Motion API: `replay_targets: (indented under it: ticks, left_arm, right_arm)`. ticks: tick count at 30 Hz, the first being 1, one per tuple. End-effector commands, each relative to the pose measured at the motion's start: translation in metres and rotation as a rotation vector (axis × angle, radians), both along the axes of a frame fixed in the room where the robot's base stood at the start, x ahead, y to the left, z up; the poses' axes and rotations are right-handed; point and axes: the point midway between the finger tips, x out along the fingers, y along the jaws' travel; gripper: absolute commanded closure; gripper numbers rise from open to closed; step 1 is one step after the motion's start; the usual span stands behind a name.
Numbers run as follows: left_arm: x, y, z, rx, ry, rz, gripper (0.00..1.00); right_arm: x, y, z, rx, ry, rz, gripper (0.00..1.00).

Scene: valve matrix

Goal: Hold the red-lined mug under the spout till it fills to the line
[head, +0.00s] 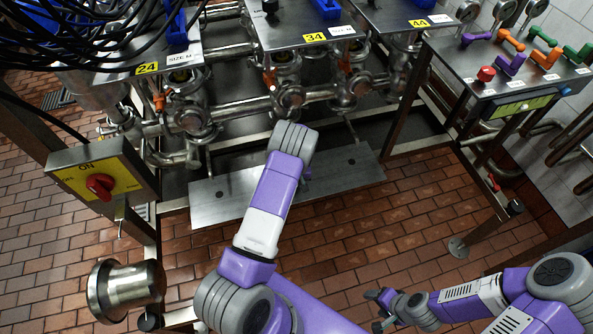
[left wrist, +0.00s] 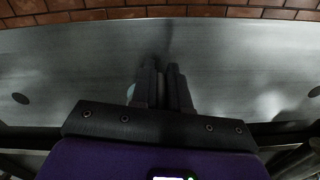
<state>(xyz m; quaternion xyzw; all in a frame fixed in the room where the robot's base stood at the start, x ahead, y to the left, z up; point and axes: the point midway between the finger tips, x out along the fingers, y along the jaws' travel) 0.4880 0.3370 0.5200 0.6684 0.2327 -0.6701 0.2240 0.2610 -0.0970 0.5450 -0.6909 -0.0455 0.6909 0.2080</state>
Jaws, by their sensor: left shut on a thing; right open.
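I cannot make out a red-lined mug or a spout in either view. My left gripper (head: 306,173) is partly hidden behind its own wrist, above the grey metal plate (head: 225,200). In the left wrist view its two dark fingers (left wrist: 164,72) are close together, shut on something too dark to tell. A small pale greenish patch (left wrist: 130,91) shows beside the left finger; I cannot tell what it belongs to. My right gripper (head: 377,310) is open and empty, low at the bottom right above the brick floor.
Steel valves and pipes (head: 290,98) stand behind the plate, under panels numbered 24, 34 and 44. A yellow switch box with a red knob (head: 99,186) is at left, above a shiny metal cylinder (head: 128,287). A panel with coloured handles (head: 510,67) stands at right. Brick floor is clear at centre right.

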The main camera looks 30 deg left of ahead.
Motion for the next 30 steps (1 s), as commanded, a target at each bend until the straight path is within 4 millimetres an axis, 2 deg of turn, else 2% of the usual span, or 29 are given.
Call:
replay_targets:
  ticks: [5, 24, 30]
  left_arm:
    - [-0.005, -0.007, 0.001, -0.001, 0.002, -0.001, 1.00]
    - [-0.054, -0.064, 0.001, -0.001, 0.002, -0.002, 1.00]
    - [-0.059, -0.069, 0.000, 0.000, 0.000, 0.000, 1.00]
  right_arm:
    - [0.000, 0.000, 0.006, 0.000, 0.000, 0.000, 0.37]
    - [0.000, 0.000, 0.038, 0.000, 0.000, 0.000, 0.37]
    - [0.000, 0.000, 0.040, 0.000, 0.000, 0.000, 0.37]
